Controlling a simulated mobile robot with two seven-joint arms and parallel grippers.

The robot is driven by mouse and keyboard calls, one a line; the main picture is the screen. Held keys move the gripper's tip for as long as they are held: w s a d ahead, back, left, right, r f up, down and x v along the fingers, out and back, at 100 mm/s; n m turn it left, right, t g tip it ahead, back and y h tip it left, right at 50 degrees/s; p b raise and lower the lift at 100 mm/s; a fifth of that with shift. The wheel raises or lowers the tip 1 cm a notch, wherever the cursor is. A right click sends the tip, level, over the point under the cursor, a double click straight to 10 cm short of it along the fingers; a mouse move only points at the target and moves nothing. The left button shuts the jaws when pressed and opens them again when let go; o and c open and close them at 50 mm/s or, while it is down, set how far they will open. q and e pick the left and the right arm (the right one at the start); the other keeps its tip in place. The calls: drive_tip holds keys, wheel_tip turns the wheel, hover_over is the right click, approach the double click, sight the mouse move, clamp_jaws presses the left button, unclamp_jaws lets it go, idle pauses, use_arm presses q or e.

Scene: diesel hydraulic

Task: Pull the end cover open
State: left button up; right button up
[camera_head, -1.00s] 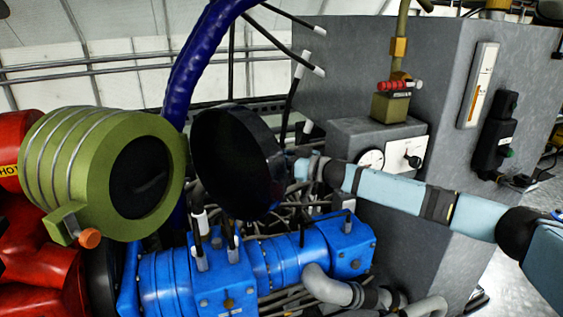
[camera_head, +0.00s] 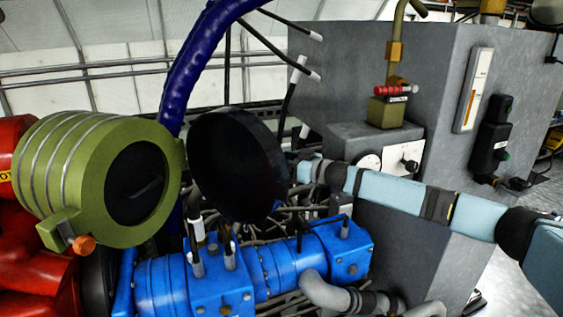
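The end cover (camera_head: 237,165) is a round black disc that stands swung open at the right side of a green ribbed cylinder (camera_head: 70,170). The cylinder's dark round end (camera_head: 135,182) is exposed, with a clear gap to the disc's face on the right. An orange knob (camera_head: 84,244) sits on a green lug below the cylinder's rim. My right arm comes in from the right, and its wrist (camera_head: 308,170) reaches the disc's right edge. The fingers of my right gripper are hidden behind the disc, so their grip cannot be seen. My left gripper is not in view.
A blue machine block (camera_head: 255,270) with hoses lies below the cover. A thick dark blue hose (camera_head: 190,75) rises behind the cylinder. A grey cabinet (camera_head: 350,70) with gauges and a red-handled valve (camera_head: 395,90) stands behind my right arm.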

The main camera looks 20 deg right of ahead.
drive_tip(key=b+v, duration=0.2)
drive_tip(key=v, duration=1)
drive_tip(key=shift+s+d, duration=0.25)
drive_tip(key=shift+d, duration=0.05)
